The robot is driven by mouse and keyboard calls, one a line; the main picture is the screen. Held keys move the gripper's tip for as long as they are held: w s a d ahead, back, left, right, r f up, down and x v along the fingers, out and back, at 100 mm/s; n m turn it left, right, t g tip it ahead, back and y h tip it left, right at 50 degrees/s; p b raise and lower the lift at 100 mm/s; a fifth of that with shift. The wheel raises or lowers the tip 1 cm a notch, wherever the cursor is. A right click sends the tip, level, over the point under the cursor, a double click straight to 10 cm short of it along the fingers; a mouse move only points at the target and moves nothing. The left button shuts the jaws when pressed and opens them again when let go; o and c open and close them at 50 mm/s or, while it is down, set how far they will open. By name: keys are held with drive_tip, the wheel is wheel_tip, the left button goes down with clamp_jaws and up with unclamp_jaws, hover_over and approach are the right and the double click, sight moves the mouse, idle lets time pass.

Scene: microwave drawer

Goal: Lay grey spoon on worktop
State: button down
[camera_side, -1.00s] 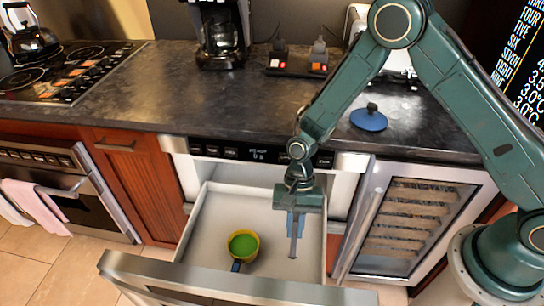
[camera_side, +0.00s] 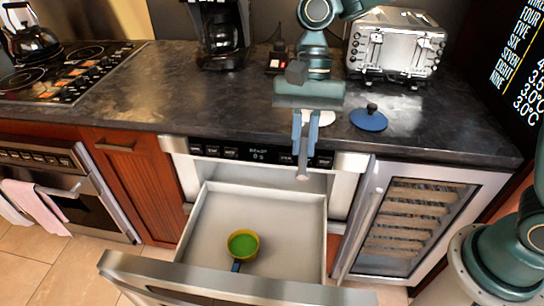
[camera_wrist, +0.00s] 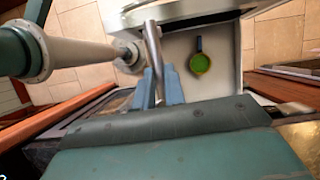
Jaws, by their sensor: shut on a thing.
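My gripper (camera_side: 305,138) is shut on the grey spoon (camera_side: 303,168), which hangs down between the blue fingers. In the side view the spoon's lower end shows in front of the drawer's control panel, and my gripper is near the worktop's front edge. In the wrist view the spoon (camera_wrist: 153,45) sticks out from my gripper (camera_wrist: 160,88) as a grey bar. Its upper part is hidden by the fingers. The dark stone worktop (camera_side: 180,90) runs across behind the drawer. I cannot tell the exact height of the spoon above it.
The microwave drawer (camera_side: 285,220) is open below, with a yellow pan with green inside (camera_side: 243,244) in it. On the worktop are a blue lid (camera_side: 369,119), a toaster (camera_side: 392,45), a coffee maker (camera_side: 220,35) and a hob (camera_side: 65,70). The worktop's left middle is clear.

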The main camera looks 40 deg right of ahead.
drive_tip(key=shift+r, duration=0.7)
drive_tip(key=shift+w+d+r, duration=0.1)
drive_tip(key=shift+w+r, duration=0.2)
drive_tip(key=shift+w, duration=0.05)
drive_tip(key=w+d+m+t+y, duration=0.2)
drive_tip(key=w+d+m+t, duration=0.15)
drive_tip(key=w+m, duration=0.8)
drive_tip(key=m+t+h, duration=0.2)
drive_tip(key=m+t, duration=0.1)
drive_tip(key=m, duration=0.4)
hover_over(264, 110)
drive_tip(key=s+d, duration=0.1)
drive_tip(key=shift+f, duration=3.95)
drive_tip(key=shift+f, duration=0.1)
drive_tip(key=shift+f, duration=2.55)
drive_tip(key=shift+f, duration=0.1)
